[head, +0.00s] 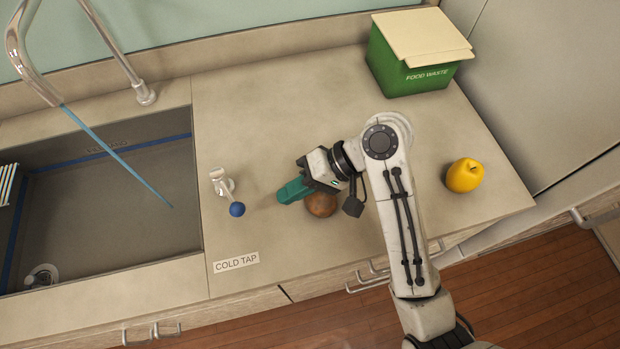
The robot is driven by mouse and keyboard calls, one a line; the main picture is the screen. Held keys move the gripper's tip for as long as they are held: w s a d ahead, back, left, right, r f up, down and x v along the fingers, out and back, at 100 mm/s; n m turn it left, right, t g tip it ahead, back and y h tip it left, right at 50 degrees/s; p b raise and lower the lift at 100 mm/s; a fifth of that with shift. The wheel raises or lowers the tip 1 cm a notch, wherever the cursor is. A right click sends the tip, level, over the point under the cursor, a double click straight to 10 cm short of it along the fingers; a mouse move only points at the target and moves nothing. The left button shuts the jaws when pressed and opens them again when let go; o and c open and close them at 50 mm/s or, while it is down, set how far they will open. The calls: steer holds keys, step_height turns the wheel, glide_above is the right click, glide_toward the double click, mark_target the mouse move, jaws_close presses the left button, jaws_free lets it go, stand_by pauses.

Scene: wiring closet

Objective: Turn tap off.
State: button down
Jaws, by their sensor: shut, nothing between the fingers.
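The cold tap lever (236,209) has a blue ball end and stands on a metal base on the counter, right of the sink. A "COLD TAP" label (236,262) lies in front of it. A blue stream of water (118,157) runs from the curved metal spout (35,75) into the sink (90,222). My gripper (281,196) has teal fingers and is shut and empty. It is to the right of the lever, apart from it, pointing left toward it.
A brown round item (321,205) sits on the counter beside and partly under my gripper. A yellow fruit (464,175) is at the right. A green food waste box (412,62) with a cream lid stands at the back. Counter between gripper and lever is clear.

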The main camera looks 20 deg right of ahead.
mark_target(227, 192)
steer(key=shift+w+a+f+p, duration=0.1)
steer(key=shift+a+f+p, duration=0.1)
steer(key=shift+a, duration=0.8)
steer(key=shift+a+f+p, duration=0.1)
steer(key=shift+a+p, duration=0.1)
steer(key=shift+a, duration=0.8)
steer(key=shift+w+a+f+p, duration=0.1)
steer(key=shift+a+p, duration=0.1)
steer(key=shift+a, duration=0.8)
